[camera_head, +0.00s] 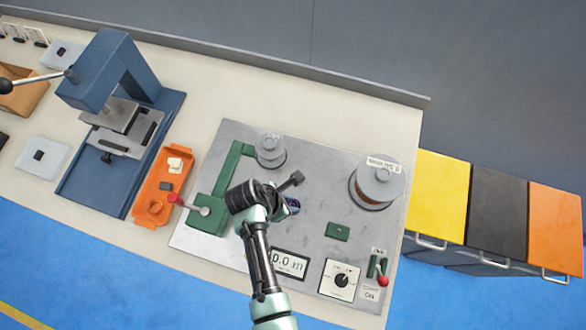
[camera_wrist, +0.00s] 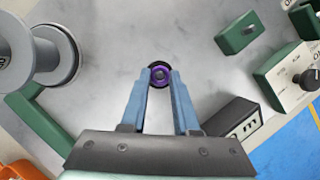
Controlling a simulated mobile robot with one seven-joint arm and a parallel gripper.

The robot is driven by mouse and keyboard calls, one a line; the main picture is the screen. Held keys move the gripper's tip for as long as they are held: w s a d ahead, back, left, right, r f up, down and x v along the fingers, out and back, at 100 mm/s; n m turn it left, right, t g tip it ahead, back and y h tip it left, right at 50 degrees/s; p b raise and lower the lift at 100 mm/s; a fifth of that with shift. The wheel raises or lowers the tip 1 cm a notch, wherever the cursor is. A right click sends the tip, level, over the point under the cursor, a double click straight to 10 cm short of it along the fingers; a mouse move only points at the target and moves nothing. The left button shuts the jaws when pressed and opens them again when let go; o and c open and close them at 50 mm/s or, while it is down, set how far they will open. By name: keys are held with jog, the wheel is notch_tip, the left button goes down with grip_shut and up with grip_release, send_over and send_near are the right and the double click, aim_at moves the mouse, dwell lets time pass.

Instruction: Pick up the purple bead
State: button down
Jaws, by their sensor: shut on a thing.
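The purple bead (camera_wrist: 160,76) is a small ring with a dark centre, seen between the tips of my gripper in the wrist view. My gripper (camera_wrist: 160,84) has its two blue fingers closed on the bead's sides. In the head view, a small bit of the purple bead (camera_head: 293,206) shows beside my gripper (camera_head: 289,200), over the grey metal plate of the coil winder (camera_head: 310,170). My wrist hides most of the fingers there. I cannot tell whether the bead touches the plate.
A small spool (camera_head: 270,149) and a larger copper-wound spool (camera_head: 377,184) stand on the plate. A green block (camera_head: 338,231), counter display (camera_head: 290,263), dial (camera_head: 341,281) and red-knobbed switch (camera_head: 380,275) lie to the right. An orange tray (camera_head: 147,187) and blue press (camera_head: 105,75) are left.

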jog(key=shift+r, duration=0.1)
notch_tip(320, 180, up, 10)
dwell(0.7)
